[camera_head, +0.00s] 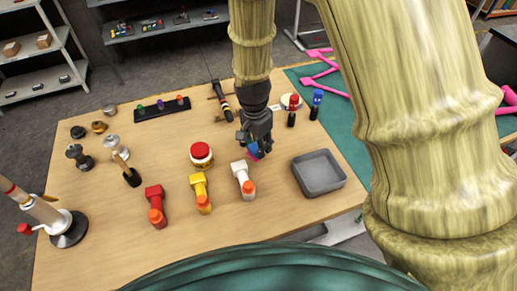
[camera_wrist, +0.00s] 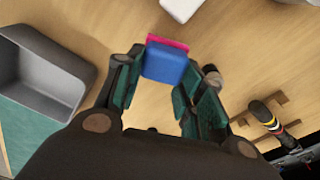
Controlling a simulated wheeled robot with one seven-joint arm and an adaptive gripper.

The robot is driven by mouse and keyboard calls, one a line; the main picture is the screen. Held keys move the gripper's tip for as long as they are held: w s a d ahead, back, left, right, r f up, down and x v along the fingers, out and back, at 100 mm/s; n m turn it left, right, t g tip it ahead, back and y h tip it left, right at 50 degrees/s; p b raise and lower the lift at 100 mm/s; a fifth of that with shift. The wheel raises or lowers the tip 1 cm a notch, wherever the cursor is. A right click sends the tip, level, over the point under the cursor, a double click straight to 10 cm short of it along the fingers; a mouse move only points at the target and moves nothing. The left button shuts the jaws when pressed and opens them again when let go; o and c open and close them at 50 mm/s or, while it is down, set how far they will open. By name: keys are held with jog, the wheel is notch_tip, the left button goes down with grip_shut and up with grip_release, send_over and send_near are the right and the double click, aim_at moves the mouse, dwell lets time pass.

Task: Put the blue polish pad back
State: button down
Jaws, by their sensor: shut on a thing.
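The blue polish pad (camera_wrist: 166,64) is a small blue block with a pink layer along one side. In the wrist view it sits between the fingertips of my gripper (camera_wrist: 160,80), which is shut on it. In the head view the pad (camera_head: 252,149) shows below my gripper (camera_head: 258,140), partly hidden by the fingers. It is over the middle right of the wooden table (camera_head: 100,225), behind the white bottle and left of the grey tray. I cannot tell whether the pad touches the table.
The grey tray (camera_head: 319,174) looks empty. White (camera_head: 243,180), yellow (camera_head: 200,192) and red (camera_head: 155,205) bottles stand along the front. A red-lidded jar (camera_head: 201,155) is left of my gripper. A dark rack (camera_head: 162,109) and a striped-handled tool (camera_head: 220,100) lie behind. A green mat (camera_head: 357,150) is at right.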

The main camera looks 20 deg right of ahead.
aim_at(256, 146)
jog(key=shift+f+p, duration=0.3)
jog(key=shift+f, duration=1.35)
jog(key=c, duration=0.9)
grip_release()
jog(key=shift+r, duration=0.15)
jog(key=shift+a+r+b, duration=0.15)
jog(key=shift+r+b, duration=0.3)
jog(key=shift+r, duration=1.5)
jog(key=shift+a+r+b, duration=0.2)
jog(key=shift+r+b, duration=0.3)
jog(key=shift+r, duration=1.45)
jog(key=shift+a+r+b, duration=0.15)
jog(key=shift+r+b, duration=0.3)
jog(key=shift+r, duration=1.5)
